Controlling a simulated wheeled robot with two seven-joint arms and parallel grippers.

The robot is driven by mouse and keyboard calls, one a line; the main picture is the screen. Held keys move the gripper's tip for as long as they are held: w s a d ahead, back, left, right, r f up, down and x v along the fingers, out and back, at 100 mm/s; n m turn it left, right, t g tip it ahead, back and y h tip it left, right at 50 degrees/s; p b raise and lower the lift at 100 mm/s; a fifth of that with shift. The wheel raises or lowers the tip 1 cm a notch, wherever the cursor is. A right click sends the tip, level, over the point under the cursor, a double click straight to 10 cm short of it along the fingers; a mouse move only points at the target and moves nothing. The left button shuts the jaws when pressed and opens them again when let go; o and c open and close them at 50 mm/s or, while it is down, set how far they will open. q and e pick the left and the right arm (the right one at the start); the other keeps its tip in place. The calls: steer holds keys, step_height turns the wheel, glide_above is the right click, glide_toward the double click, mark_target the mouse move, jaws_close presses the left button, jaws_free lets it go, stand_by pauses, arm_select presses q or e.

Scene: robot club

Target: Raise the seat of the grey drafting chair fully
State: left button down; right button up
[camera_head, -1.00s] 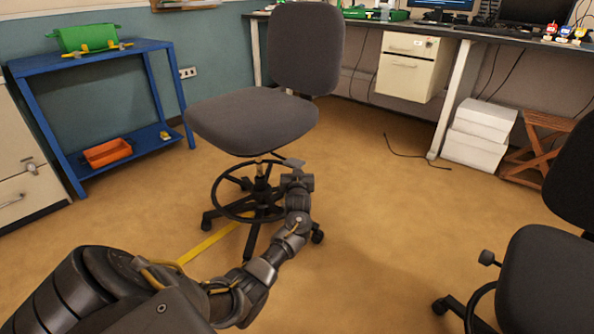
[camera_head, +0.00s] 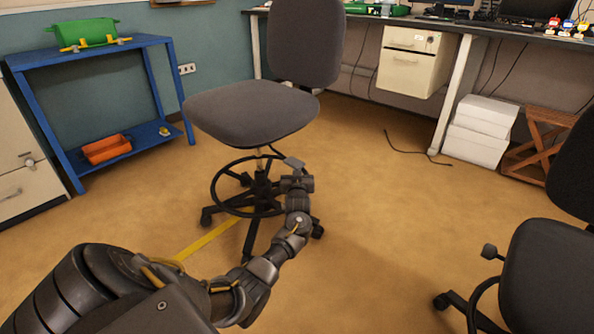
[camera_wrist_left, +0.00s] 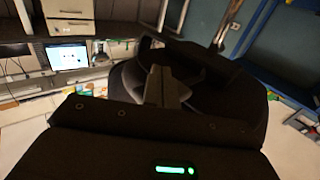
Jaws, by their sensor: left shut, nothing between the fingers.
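The grey drafting chair (camera_head: 245,112) stands left of centre in the head view, its seat above a black foot ring and a wheeled base. A short stretch of its column shows under the seat. My left gripper (camera_head: 292,162) is just below the seat's front right edge, shut and empty. A thin dark part, perhaps the height lever, reaches from under the seat towards the fingers; I cannot tell whether they touch. In the left wrist view the closed fingers (camera_wrist_left: 162,86) point at the chair's dark underside (camera_wrist_left: 215,95). My right gripper is out of view.
A second dark chair (camera_head: 548,275) stands at the right. A blue shelf table (camera_head: 90,55) with a green box (camera_head: 88,32) and an orange bin (camera_head: 106,150) is at the left. White boxes (camera_head: 478,130) stand under the desk. The floor between the chairs is clear.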

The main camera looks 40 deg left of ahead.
arm_select(q)
step_height(320, 180, down, 3)
steer(key=shift+f+b, duration=0.1)
steer(key=shift+b, duration=0.75)
steer(key=shift+d, duration=0.1)
steer(key=d+p, duration=0.3)
steer(key=d, duration=0.6)
steer(key=shift+s+d+p, duration=0.15)
steer(key=shift+d+p, duration=0.15)
steer(key=shift+d, duration=0.1)
